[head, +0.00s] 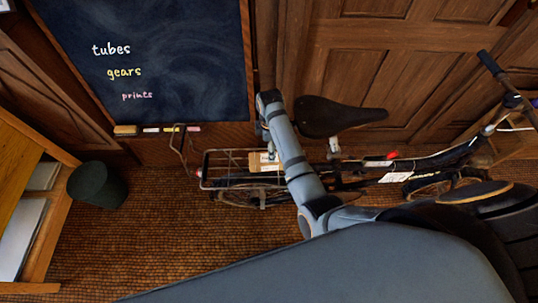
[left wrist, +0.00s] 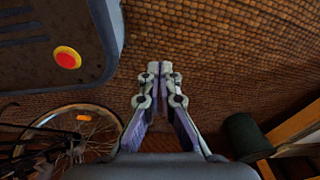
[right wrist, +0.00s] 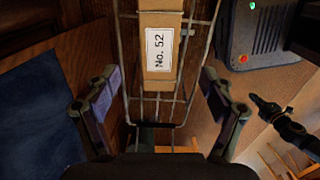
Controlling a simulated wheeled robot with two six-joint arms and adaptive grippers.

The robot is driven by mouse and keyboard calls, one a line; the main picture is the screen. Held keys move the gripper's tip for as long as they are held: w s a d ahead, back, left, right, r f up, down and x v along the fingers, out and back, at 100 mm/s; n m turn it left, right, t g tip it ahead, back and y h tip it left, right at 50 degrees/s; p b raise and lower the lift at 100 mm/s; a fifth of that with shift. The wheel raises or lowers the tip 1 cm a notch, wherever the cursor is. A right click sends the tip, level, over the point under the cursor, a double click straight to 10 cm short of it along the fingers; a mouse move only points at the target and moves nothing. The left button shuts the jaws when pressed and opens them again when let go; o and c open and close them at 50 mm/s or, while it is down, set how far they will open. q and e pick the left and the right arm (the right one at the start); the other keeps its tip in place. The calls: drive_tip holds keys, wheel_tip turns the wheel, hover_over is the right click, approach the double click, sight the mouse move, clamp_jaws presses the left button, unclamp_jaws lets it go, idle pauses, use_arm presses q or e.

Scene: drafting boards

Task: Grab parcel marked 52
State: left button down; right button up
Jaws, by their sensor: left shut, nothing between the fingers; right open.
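The parcel is a brown box (right wrist: 160,76) with a white label reading "No. 52". It lies in the wire rack (right wrist: 188,60) of a bicycle, in the upper middle of the right wrist view. In the head view the parcel (head: 256,161) is partly hidden behind my right arm. My right gripper (right wrist: 164,88) is open and empty, its fingers spread to either side of the rack and apart from the parcel. My left gripper (left wrist: 159,68) is shut and empty over the woven floor. I cannot make out either gripper's fingers in the head view.
The bicycle, with its black saddle (head: 338,116), leans along a wood-panelled wall. A chalkboard (head: 160,70) hangs at the back left. A dark green bin (head: 97,185) stands beside a wooden shelf unit (head: 52,235). The floor left of the rack is clear.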

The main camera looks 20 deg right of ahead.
wheel_tip(320, 180, down, 5)
drive_tip(key=shift+s+a+b, duration=0.1)
drive_tip(key=shift+s+b, duration=0.05)
drive_tip(key=shift+b, duration=0.3)
drive_tip(key=shift+f, duration=0.25)
drive_tip(key=f, duration=0.3)
drive_tip(key=f+b, duration=0.1)
drive_tip(key=f, duration=0.1)
drive_tip(key=shift+w, duration=0.25)
drive_tip(key=c, duration=1.4)
drive_tip(key=shift+c, duration=1.2)
use_arm(q)
drive_tip(key=shift+s+a+f, duration=0.15)
drive_tip(key=shift+s+f, duration=0.6)
drive_tip(key=shift+f, duration=0.2)
drive_tip(key=shift+r, duration=0.1)
use_arm(e)
drive_tip(key=shift+r, duration=0.15)
